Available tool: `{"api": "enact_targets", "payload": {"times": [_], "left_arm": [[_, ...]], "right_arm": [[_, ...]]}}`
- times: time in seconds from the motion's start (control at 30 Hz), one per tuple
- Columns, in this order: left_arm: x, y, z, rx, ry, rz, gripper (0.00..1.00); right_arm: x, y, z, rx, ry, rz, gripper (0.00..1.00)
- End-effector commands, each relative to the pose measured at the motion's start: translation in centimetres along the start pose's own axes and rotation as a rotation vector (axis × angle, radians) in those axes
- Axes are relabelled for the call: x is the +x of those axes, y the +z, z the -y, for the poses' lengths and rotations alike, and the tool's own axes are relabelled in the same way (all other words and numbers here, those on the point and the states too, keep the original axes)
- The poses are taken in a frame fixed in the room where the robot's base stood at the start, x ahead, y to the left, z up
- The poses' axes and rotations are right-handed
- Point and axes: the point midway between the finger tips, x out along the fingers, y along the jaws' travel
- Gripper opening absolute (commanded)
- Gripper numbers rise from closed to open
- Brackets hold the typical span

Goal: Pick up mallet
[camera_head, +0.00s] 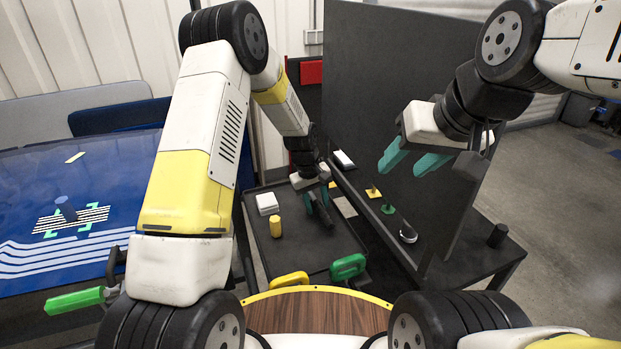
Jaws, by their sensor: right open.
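I cannot single out the mallet with certainty. A dark elongated object (323,217) lies on the black cart tray, right by my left gripper, and its shape is too small to make out. My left gripper (318,198), with teal fingers, points down at the back right of the tray. Whether its fingers are apart or closed on the dark object is unclear. My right gripper (409,161) is open and empty, raised in front of the dark upright panel.
The dark panel (400,75) stands on a shelf with small tools. A blue car panel (40,180) lies left.

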Motion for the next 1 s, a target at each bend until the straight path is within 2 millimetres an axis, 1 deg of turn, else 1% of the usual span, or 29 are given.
{"api": "enact_targets", "payload": {"times": [0.03,0.1,0.17,1.0], "left_arm": [[-0.01,0.0,0.0,0.0,0.0,0.0,0.26],[-0.02,0.0,0.0,0.0,0.0,0.0,0.13],[-0.02,0.01,0.0,0.0,0.0,0.0,0.01],[-0.06,0.0,-0.01,0.0,0.0,0.0,0.0]], "right_arm": [[0.0,0.0,0.0,0.0,0.0,0.0,0.48],[0.0,0.0,0.0,0.0,0.0,0.0,0.48],[0.0,0.0,0.0,0.0,0.0,0.0,0.48],[0.0,0.0,0.0,0.0,0.0,0.0,0.48]]}}
